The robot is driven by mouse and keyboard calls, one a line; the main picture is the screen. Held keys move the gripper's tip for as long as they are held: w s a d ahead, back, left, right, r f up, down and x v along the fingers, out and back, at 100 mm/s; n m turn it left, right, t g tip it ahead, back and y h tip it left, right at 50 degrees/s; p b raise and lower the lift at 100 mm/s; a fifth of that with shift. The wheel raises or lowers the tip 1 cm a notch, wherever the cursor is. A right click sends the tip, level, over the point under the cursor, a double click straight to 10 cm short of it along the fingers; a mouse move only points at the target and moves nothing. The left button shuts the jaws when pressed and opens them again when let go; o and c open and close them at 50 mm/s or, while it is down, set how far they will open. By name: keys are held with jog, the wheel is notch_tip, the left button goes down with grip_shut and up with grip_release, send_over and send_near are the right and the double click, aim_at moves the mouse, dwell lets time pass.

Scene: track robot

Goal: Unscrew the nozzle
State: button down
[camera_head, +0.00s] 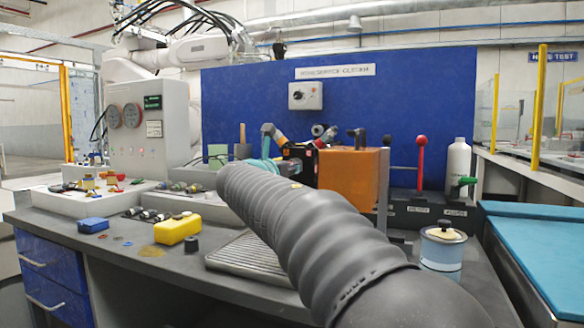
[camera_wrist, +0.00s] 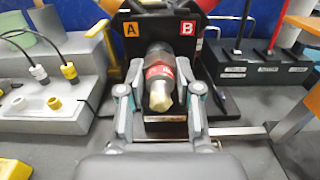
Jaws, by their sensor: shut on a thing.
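In the wrist view the nozzle (camera_wrist: 159,73) is a dark cylinder with a red band and a pale, blunt tip pointing towards me. It sits in front of a black panel (camera_wrist: 160,25) marked A on the left and B on the right. My gripper (camera_wrist: 160,66) has one finger on each side of the nozzle and is shut on it. The nozzle's far end is hidden against the panel. In the head view my grey ribbed arm hides my gripper and the nozzle; part of the black fixture shows beside an orange block (camera_head: 348,178).
A grey block with cables and yellow connectors (camera_wrist: 53,104) stands left of the fixture. Black bases with levers (camera_wrist: 270,70) stand right. A yellow block (camera_head: 177,229), small loose parts, a ribbed tray (camera_head: 240,258) and a lidded pot (camera_head: 442,250) are on the bench.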

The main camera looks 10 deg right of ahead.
jog(key=n, duration=0.5)
jog(key=c, duration=0.7)
grip_release()
jog(key=shift+n, duration=0.4)
jog(key=v, duration=1.2)
jog(key=shift+c, duration=0.3)
